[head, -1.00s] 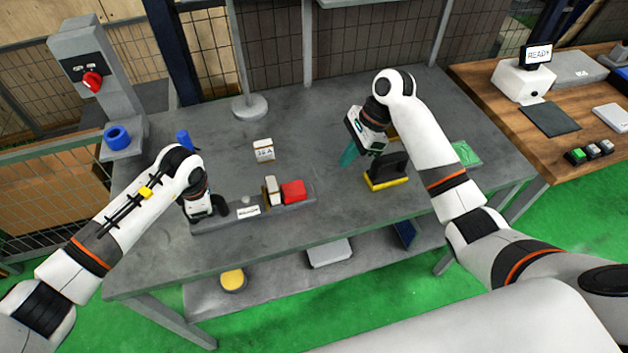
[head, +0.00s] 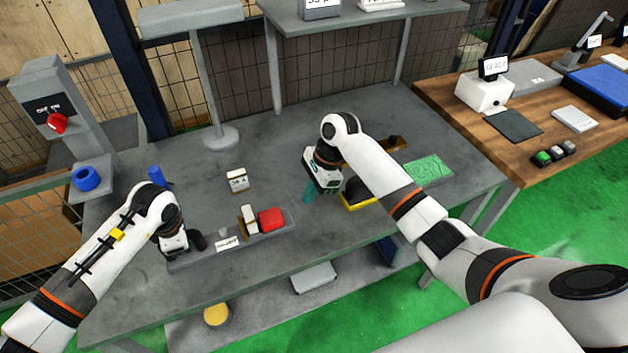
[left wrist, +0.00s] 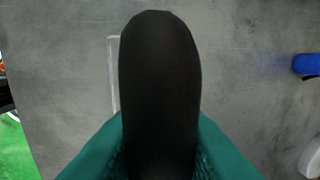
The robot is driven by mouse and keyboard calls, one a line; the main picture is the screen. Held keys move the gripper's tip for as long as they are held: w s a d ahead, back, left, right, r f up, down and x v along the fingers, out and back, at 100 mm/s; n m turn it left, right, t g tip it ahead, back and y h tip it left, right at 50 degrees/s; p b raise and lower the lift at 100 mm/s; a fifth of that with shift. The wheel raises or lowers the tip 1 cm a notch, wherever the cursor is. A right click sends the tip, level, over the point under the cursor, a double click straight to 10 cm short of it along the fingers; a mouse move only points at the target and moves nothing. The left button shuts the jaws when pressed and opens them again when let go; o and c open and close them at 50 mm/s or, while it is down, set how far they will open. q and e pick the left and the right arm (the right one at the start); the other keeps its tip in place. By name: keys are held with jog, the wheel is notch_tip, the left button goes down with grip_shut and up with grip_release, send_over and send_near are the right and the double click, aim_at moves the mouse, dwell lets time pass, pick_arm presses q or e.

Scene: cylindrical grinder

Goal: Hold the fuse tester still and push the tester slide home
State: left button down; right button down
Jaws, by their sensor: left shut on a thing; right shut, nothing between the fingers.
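The fuse tester (head: 263,236) is a long grey base with a label, lying along the front of the table. The red tester slide (head: 271,219) sits at its right part, beside an upright cream-and-brown fuse (head: 249,217). A black handle (head: 198,240) stands at its left end. My left gripper is shut on this handle; in the left wrist view its teal fingers (left wrist: 160,150) flank the black handle (left wrist: 160,70). My right gripper (head: 308,192) is shut and empty, with teal fingers pointing down, to the right of and apart from the red slide.
A loose labelled fuse (head: 237,181) stands behind the tester. A black-and-yellow block (head: 358,202) is close beside my right gripper. A green tray (head: 428,169) lies farther right. A round-based post (head: 220,138) stands at the back, and a blue cylinder (head: 156,175) at the left.

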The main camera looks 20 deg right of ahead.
aim_at(271, 219)
jog(key=x, duration=0.3)
jog(key=shift+a+f, duration=0.2)
jog(key=shift+a, duration=0.05)
jog(key=shift+a+r, duration=0.15)
jog(key=shift+a, duration=1.65)
